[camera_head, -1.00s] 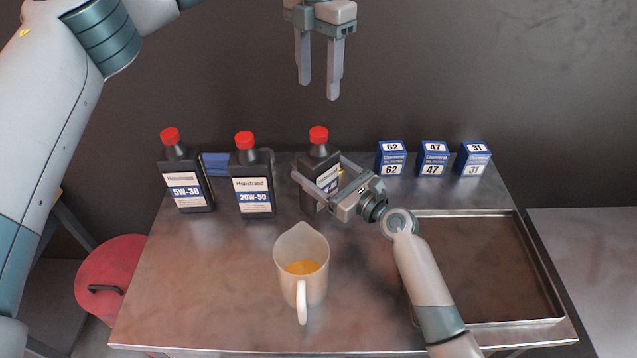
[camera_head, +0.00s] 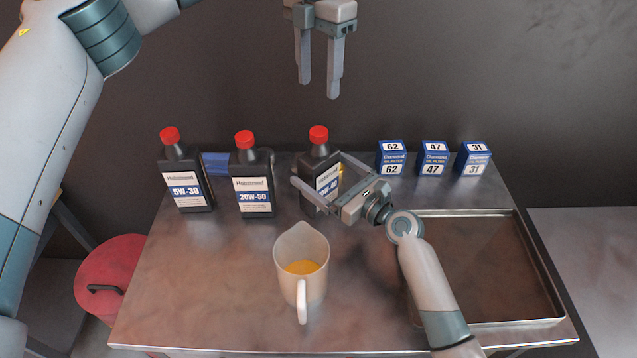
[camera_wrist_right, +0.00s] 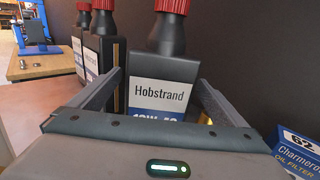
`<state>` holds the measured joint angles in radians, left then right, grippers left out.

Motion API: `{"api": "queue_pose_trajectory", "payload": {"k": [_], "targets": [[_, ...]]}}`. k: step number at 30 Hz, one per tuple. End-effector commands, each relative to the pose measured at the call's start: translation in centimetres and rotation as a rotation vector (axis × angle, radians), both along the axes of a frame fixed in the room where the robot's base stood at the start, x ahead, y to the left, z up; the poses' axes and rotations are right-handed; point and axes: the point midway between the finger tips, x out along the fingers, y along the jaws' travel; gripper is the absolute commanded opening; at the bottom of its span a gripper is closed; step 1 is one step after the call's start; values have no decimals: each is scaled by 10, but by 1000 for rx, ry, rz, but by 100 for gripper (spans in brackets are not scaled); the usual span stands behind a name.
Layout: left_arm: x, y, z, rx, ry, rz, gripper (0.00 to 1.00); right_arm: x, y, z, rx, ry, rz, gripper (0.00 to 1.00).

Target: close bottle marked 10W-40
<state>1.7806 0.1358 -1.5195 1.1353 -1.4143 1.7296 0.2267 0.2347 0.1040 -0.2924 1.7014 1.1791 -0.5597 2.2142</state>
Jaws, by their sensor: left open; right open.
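The bottle marked 10W-40 (camera_head: 319,163) is a dark bottle with a red cap, upright at the back middle of the table. In the right wrist view its Hobstrand label (camera_wrist_right: 160,95) shows, with the lower line partly hidden by my gripper. The red cap (camera_head: 318,134) sits on its top. My right gripper (camera_head: 318,171) is open, its fingers on either side of the bottle's body; I cannot tell whether they touch it.
Bottles marked 5W-30 (camera_head: 184,180) and 20W-50 (camera_head: 252,184), both red-capped, stand to the left. A jug (camera_head: 301,262) with amber liquid stands in front. Filter boxes 62 (camera_head: 391,158), 47 (camera_head: 433,158) and 31 (camera_head: 473,159) stand right, behind a metal tray (camera_head: 487,212).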

Motion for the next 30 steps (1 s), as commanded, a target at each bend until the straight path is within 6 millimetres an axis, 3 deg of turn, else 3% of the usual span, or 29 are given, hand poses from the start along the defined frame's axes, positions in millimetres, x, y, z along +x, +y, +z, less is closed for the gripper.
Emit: {"api": "queue_pose_trajectory", "payload": {"k": [21,30], "targets": [[0,0,-25,0,0,0,51,-93,-93,-3,-2,1,0,97],[0,0,-30,0,0,0,51,-113,-113,-1,-1,0,0,97]]}}
